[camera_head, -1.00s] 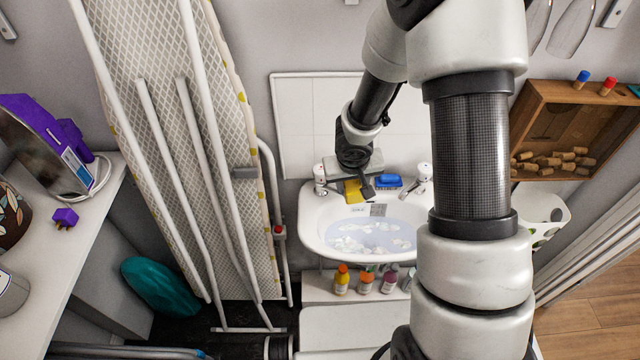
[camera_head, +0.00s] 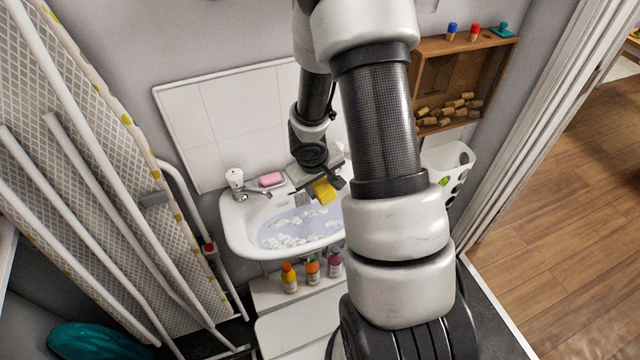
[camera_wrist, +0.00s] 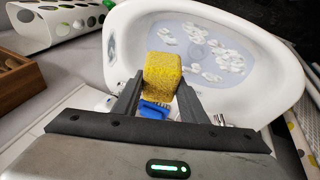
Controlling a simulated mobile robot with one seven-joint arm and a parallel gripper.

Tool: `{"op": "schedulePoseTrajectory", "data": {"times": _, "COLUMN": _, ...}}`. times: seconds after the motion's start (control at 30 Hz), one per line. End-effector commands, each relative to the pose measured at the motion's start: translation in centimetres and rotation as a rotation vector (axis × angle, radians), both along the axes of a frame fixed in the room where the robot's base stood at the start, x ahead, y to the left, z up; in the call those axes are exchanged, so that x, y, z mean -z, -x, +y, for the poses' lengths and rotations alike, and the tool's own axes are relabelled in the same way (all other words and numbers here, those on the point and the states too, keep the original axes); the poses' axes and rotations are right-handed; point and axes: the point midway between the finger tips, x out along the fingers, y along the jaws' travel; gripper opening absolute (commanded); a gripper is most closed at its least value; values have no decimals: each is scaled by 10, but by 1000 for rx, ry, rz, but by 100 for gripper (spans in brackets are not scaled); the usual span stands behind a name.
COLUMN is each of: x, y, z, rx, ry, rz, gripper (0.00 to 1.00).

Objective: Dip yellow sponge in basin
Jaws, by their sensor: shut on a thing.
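The yellow sponge (camera_head: 324,191) is held between the fingers of my gripper (camera_head: 328,184), which is shut on it. The wrist view also shows the sponge (camera_wrist: 163,76) between the two dark fingertips (camera_wrist: 160,92). The white basin (camera_head: 236,232) holds water with white foam patches (camera_head: 298,228). In the head view the sponge shows over the right back part of the basin. In the wrist view it overlaps the basin (camera_wrist: 125,42) near its tap-side rim. I cannot tell its exact height over the water. My arm hides the basin's right side in the head view.
A pink soap bar (camera_head: 271,180) lies on the basin's back ledge by the left tap (camera_head: 236,180). A blue brush (camera_wrist: 154,110) shows below the sponge in the wrist view. Several bottles (camera_head: 312,270) stand below the basin. A wooden box (camera_head: 430,75) hangs at right.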

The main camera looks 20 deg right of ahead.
Motion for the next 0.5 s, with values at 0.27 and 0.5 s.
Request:
{"op": "schedulePoseTrajectory", "data": {"times": 0.27, "x": 33, "y": 0, "z": 0, "rx": 0, "ry": -1, "rz": 1, "gripper": 21}}
{"op": "schedulePoseTrajectory", "data": {"times": 0.5, "x": 56, "y": 0, "z": 0, "rx": 1, "ry": 0, "rz": 0, "gripper": 21}}
